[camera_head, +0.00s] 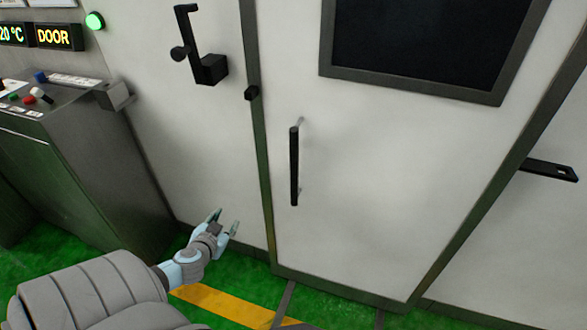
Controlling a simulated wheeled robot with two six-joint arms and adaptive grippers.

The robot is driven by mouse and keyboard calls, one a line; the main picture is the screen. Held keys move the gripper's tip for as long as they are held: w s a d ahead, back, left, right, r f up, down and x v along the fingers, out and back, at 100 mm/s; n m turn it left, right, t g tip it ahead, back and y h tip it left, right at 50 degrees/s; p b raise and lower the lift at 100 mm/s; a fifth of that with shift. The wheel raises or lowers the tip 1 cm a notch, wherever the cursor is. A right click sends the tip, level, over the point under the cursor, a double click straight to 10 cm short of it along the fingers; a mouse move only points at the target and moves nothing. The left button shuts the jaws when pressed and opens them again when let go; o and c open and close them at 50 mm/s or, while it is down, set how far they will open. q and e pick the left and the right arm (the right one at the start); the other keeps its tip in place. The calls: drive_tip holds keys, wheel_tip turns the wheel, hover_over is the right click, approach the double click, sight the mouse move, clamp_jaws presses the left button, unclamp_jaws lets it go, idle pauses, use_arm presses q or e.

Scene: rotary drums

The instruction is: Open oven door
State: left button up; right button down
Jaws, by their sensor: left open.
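The oven door (385,190) is a large white panel with a dark window (430,40) in its upper part. It sits flush in its dark frame and looks closed. A black vertical bar handle (294,166) is fixed near its left edge. My left gripper (226,222) is open and empty, below and to the left of the handle and apart from it. My right gripper is not in the view.
A black lever (198,48) is mounted on the white wall left of the door. A dark control console (80,165) stands at the left. A lit panel reads DOOR (54,37) beside a green lamp (94,20). The floor is green with a yellow stripe (225,304).

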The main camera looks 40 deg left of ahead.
use_arm(q)
drive_tip(key=w+d+r+t+h+b, duration=0.1)
drive_tip(key=w+d+r+t+b, duration=0.1)
drive_tip(key=w+d+r+t, duration=0.35)
drive_tip(key=t+h+b, duration=0.1)
drive_tip(key=t+h, duration=0.1)
drive_tip(key=h, duration=0.1)
approach(292, 152)
drive_tip(key=w, duration=0.3)
drive_tip(key=w+a+p, duration=0.1)
drive_tip(key=w, duration=0.6)
drive_tip(key=shift+a, duration=0.2)
drive_tip(key=shift+w+f+p, duration=0.1)
drive_tip(key=shift+w+p, duration=0.4)
drive_tip(key=shift+w, duration=0.1)
drive_tip(key=shift+a+f, duration=0.1)
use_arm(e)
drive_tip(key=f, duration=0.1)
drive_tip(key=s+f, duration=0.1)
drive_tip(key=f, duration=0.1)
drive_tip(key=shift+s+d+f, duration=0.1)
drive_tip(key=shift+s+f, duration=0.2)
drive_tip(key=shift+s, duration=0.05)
use_arm(q)
clamp_jaws()
